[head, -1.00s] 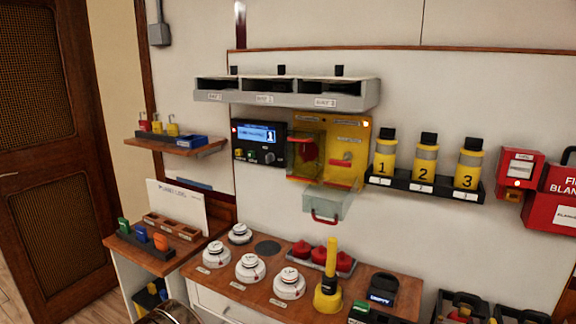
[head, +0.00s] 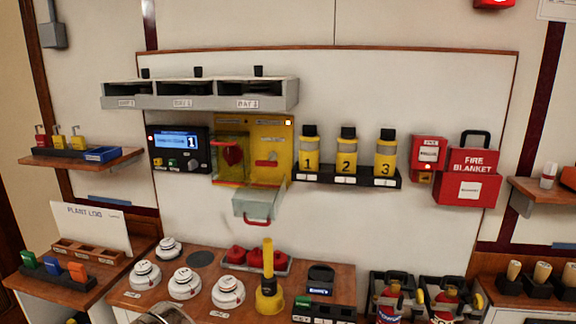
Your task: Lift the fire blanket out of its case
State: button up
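The fire blanket (head: 473,160) is a red block with white lettering and a black loop handle (head: 475,139) on top. It sits in its red case (head: 452,190), which has a white label, on the wall board at the right in the head view. The blanket's upper part and handle stand above the case rim; its lower part is hidden inside. My gripper is not in view, and nothing is seen touching the blanket.
A red call point (head: 428,153) is mounted just left of the case. Numbered yellow canisters (head: 346,155) stand on a black rack further left. Below are extinguishers (head: 390,300) in black holders. A wooden shelf (head: 540,193) juts out at the right. The wall above the case is clear.

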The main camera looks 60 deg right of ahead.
aim_at(462, 158)
jog(key=z, duration=2.8)
